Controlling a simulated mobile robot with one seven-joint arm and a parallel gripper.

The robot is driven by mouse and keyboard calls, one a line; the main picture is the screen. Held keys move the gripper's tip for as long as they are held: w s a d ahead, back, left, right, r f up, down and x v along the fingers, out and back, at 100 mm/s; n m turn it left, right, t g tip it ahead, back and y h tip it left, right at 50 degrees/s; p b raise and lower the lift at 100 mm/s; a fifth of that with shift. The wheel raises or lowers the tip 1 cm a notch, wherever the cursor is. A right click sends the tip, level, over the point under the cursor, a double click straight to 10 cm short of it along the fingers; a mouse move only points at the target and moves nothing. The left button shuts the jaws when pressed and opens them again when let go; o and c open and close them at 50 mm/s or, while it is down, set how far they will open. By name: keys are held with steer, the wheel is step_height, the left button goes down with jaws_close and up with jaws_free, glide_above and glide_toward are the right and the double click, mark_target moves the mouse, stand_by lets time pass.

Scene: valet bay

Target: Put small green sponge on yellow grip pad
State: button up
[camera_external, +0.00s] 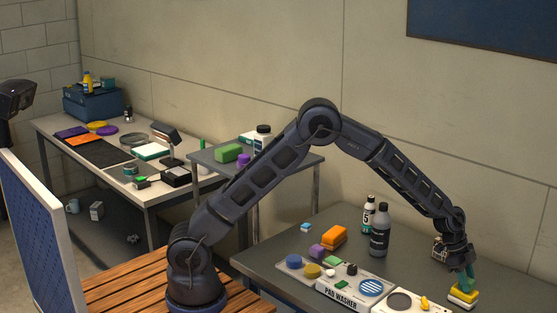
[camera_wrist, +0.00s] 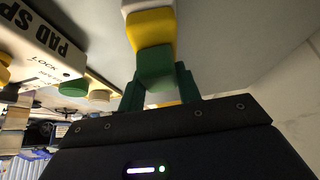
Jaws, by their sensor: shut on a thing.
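My gripper (camera_external: 466,272), with green fingers, points down at the right front of the grey table. In the wrist view my gripper (camera_wrist: 158,88) is shut on a small green sponge (camera_wrist: 155,66), which sits between the fingers. A yellow block (camera_wrist: 151,30), which looks like the yellow grip pad, lies just beyond the sponge in the wrist view, with a white block beyond it. The external view shows yellow and white layers (camera_external: 463,296) right under my fingertips. I cannot tell whether the sponge touches the yellow block; the fingers hide the sponge in the external view.
A pad washer panel (camera_external: 338,295) with several round pads stands left of my gripper. The table between the bottles and my gripper is clear.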

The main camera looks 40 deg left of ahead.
steer(key=o, duration=0.9)
steer(key=shift+o, duration=0.2)
steer(key=shift+a+r, duration=0.2)
steer(key=shift+r, duration=0.3)
steer(key=a+r+n+t+y, duration=0.1)
steer(key=a+r+n, duration=0.1)
steer(key=a+r, duration=1)
steer(key=a+r+n+t, duration=0.1)
steer(key=a+r+n, duration=0.1)
steer(key=a+r, duration=0.95)
steer(key=s+a+r+n+t+y, duration=0.15)
steer(key=s+a, duration=0.25)
steer(key=a, duration=0.5)
steer(key=s+a+r+n+g, duration=0.1)
steer(key=s+a+r+n, duration=0.15)
steer(key=a, duration=0.65)
steer(key=s+a+f+n+t+y, duration=0.2)
steer(key=s+a+n, duration=0.8)
steer(key=s+a, duration=1.4)
steer(key=shift+a+f+y, duration=0.15)
steer(key=shift+f+y, duration=0.25)
steer(key=shift+y, duration=0.35)
